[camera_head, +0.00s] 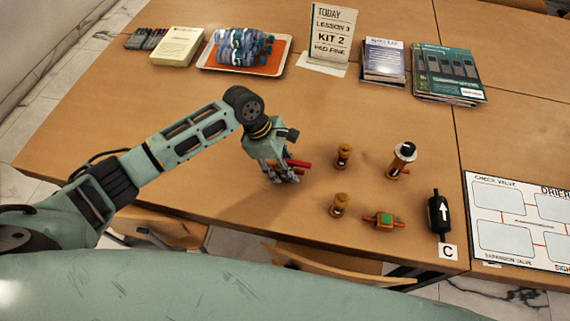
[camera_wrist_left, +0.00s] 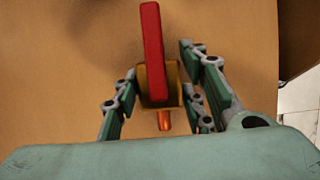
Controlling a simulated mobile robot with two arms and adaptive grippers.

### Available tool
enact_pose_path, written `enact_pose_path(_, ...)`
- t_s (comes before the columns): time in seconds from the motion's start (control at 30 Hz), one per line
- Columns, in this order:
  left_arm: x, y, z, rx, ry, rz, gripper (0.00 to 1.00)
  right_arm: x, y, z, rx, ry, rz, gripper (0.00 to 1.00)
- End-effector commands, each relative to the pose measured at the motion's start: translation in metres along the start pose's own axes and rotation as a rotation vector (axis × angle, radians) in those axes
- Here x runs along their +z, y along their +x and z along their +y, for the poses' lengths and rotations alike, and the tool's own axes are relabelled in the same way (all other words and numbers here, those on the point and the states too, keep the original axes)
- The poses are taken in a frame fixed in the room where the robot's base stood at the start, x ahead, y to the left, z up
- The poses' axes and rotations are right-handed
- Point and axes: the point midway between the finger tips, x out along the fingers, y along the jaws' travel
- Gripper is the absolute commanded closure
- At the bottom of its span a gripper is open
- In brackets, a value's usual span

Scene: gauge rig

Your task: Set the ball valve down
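The ball valve has a long red handle, a brass body and a copper stub. In the head view its red handle (camera_head: 298,163) sticks out to the right of my left gripper (camera_head: 283,177), low over the left-middle of the table. The left wrist view shows the valve (camera_wrist_left: 158,86) between the fingers of my left gripper (camera_wrist_left: 160,92), which close on the brass body from both sides. The fingers hide much of the valve in the head view. Its exact height above the wood is hard to tell. My right gripper is not in view.
Brass fittings (camera_head: 344,155) (camera_head: 339,204), a green-topped part (camera_head: 384,219), a black-capped part (camera_head: 401,160) and a black drier (camera_head: 438,214) by a C card (camera_head: 448,252) stand right. A diagram board (camera_head: 520,221) lies far right. A tray (camera_head: 287,60) and booklets (camera_head: 384,61) line the back. Wood left of the gripper is clear.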

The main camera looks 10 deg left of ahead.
Motion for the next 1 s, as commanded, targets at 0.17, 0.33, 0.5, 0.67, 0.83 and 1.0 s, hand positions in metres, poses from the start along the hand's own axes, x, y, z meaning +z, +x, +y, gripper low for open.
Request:
enact_pose_path(0.17,0.0,0.0,0.0,0.0,0.0,0.001,0.47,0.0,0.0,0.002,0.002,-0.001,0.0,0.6)
enact_pose_path(0.33,0.0,0.0,0.0,0.0,-0.001,0.001,0.47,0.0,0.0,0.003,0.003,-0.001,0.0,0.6)
enact_pose_path(0.5,0.0,-0.006,0.0,0.001,-0.001,0.002,0.47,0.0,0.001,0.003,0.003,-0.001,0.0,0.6)
enact_pose_path(0.67,0.0,-0.031,0.001,0.004,0.0,0.001,0.47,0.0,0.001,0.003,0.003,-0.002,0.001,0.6)
enact_pose_path(0.83,0.0,-0.069,0.001,0.004,0.0,0.001,0.47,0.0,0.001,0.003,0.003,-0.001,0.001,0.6)
enact_pose_path(1.0,0.0,-0.101,0.001,0.002,0.001,0.001,0.47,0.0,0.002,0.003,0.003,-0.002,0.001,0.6)
